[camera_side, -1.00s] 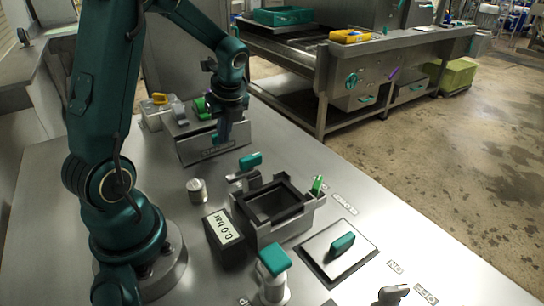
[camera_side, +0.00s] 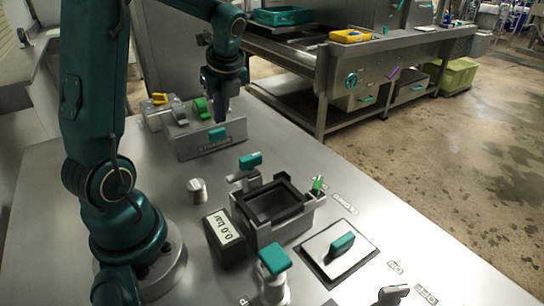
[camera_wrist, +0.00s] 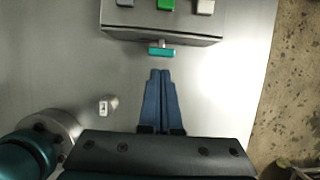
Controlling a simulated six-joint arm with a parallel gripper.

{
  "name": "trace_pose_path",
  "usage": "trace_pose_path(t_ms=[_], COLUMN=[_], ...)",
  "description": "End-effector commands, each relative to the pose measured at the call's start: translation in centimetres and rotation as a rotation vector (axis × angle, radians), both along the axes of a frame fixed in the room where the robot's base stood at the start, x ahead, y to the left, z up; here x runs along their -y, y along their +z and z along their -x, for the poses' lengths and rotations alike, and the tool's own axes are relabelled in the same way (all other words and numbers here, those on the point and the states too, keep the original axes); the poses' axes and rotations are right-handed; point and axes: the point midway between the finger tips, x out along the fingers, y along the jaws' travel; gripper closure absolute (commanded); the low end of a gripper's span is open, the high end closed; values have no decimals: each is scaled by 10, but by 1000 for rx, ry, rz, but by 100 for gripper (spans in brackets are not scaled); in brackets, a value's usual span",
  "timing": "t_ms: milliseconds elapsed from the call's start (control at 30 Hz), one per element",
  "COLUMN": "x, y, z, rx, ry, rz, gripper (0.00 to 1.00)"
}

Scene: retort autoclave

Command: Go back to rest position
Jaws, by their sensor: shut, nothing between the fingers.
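My gripper (camera_side: 219,121) is shut and empty in the side view, raised just above the teal handle (camera_side: 217,134) on the front of the grey steel box (camera_side: 205,148). In the wrist view my gripper's two blue fingers (camera_wrist: 160,72) lie together. Their tips point toward the same teal handle (camera_wrist: 161,52), with a small gap in the picture. The box (camera_wrist: 160,32) spans the top of that view.
Nearer the camera are an open-topped chamber (camera_side: 247,222), a square plate (camera_side: 318,254) with a teal handle, a "0.0 bar" display (camera_side: 224,231), a teal-topped valve (camera_side: 273,260) and a small metal knob (camera_side: 197,189). Bare bench (camera_side: 150,175) lies around them.

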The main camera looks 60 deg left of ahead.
Motion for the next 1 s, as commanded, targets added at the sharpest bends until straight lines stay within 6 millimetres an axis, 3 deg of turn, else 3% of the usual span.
trace_pose_path(t_ms=[100,467,667,800,1000], x=[9,35,94,138,183], y=[20,59,80,81,68], z=[-1,-5,11,33,63], rx=[6,53,239,426,608], ry=[-2,-56,-33,175,582], rz=[1,-16,35,162,396], gripper=[100,100,100,100,100])
